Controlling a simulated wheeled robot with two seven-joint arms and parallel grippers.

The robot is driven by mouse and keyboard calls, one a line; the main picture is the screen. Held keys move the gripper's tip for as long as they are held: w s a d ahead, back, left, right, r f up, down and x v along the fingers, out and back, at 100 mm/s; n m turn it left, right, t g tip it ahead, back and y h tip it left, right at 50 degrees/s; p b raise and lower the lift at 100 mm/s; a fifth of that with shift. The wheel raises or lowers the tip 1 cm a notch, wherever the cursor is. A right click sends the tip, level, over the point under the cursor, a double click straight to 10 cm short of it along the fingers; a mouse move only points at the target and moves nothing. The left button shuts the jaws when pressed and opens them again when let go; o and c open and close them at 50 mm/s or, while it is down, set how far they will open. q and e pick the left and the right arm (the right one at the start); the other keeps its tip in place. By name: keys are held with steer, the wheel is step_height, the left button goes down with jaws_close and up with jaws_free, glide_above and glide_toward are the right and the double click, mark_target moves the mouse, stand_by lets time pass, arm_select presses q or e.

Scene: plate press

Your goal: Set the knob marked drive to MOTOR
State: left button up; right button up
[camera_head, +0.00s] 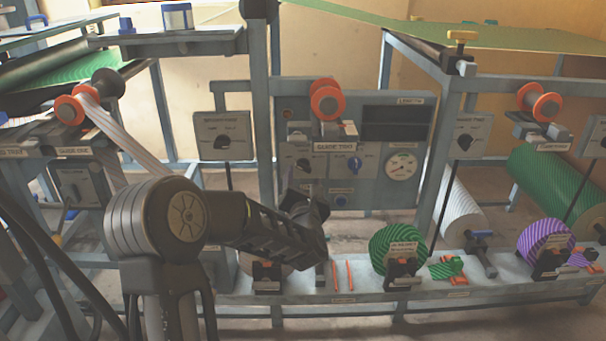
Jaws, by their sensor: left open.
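A grey control panel (377,187) stands upright at the centre. It carries a black knob (304,165) on a pale plate at its left and a blue knob (355,165) beside it. Grey boxes with dark dials also stand at left (221,143) and right (465,143). Their small labels are too blurred to read, so I cannot tell which knob is marked drive or where its pointer stands. My left gripper (312,208) is open, just below the black knob in the picture and in front of the panel's lower left. Any contact is unclear. My right gripper is not seen.
Orange-flanged guide rollers (327,99) jut out above the knobs. A round gauge (401,166) sits at the panel's right. On the low bench (440,285) stand green (396,243) and purple (546,240) striped rolls. A grey post (262,120) rises left of the panel.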

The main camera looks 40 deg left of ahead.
mark_target(303, 170)
arm_select(q)
steer(key=shift+x, duration=1.95)
jaws_close()
